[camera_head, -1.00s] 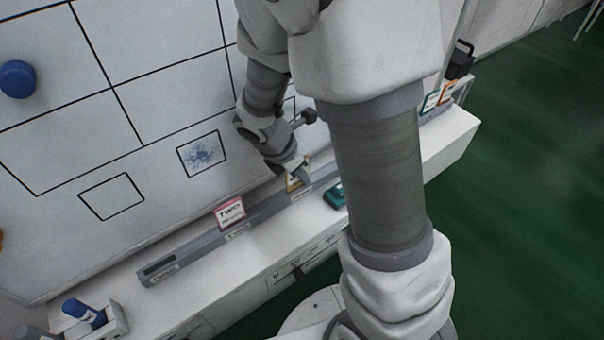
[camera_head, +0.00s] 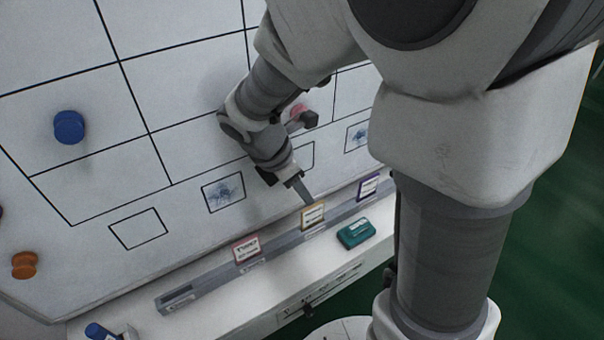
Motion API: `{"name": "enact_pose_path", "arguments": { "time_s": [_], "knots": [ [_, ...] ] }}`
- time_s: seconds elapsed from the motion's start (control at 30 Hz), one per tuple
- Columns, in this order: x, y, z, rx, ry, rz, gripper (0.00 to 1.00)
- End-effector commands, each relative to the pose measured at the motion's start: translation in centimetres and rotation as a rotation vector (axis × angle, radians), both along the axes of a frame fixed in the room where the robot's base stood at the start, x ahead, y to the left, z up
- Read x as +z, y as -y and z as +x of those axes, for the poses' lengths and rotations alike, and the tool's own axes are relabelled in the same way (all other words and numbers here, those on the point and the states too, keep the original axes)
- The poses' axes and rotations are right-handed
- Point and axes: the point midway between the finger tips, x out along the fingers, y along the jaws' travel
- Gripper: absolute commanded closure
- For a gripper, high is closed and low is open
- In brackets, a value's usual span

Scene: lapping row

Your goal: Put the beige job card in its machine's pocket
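A card with a beige-yellow border (camera_head: 312,214) stands upright in the long grey pocket rail (camera_head: 212,283) below the whiteboard. It is between a red-bordered card (camera_head: 246,249) and a purple-bordered card (camera_head: 369,186) in the same rail. My gripper (camera_head: 307,196) points down just above and slightly left of the beige card. A small gap seems to show between the fingertip and the card. Only one finger is clear, so its opening cannot be made out. The pocket labels are too small to read.
A teal box-shaped object (camera_head: 356,233) lies on the white ledge in front of the rail. Blue (camera_head: 69,127) and orange (camera_head: 24,265) round magnets are on the whiteboard (camera_head: 110,190). A blue-capped item (camera_head: 98,332) is at the lower left. My arm covers the right side.

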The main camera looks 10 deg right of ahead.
Motion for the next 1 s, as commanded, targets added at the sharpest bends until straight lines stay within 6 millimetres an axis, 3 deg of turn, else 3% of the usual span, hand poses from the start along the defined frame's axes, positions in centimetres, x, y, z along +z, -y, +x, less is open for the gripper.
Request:
{"name": "enact_pose_path", "arguments": {
  "time_s": [0.17,0.6,0.8,1.0],
  "knots": [
    [2.0,0.6,-0.8,-0.132,0.066,0.049,0.61],
    [10.8,3.3,-7.9,-1.113,0.459,0.478,0.61],
    [13.1,3.4,-11.1,-1.507,0.564,0.688,0.61],
    [14.0,3.2,-12.6,-1.712,0.597,0.808,0.61]
  ]
}}
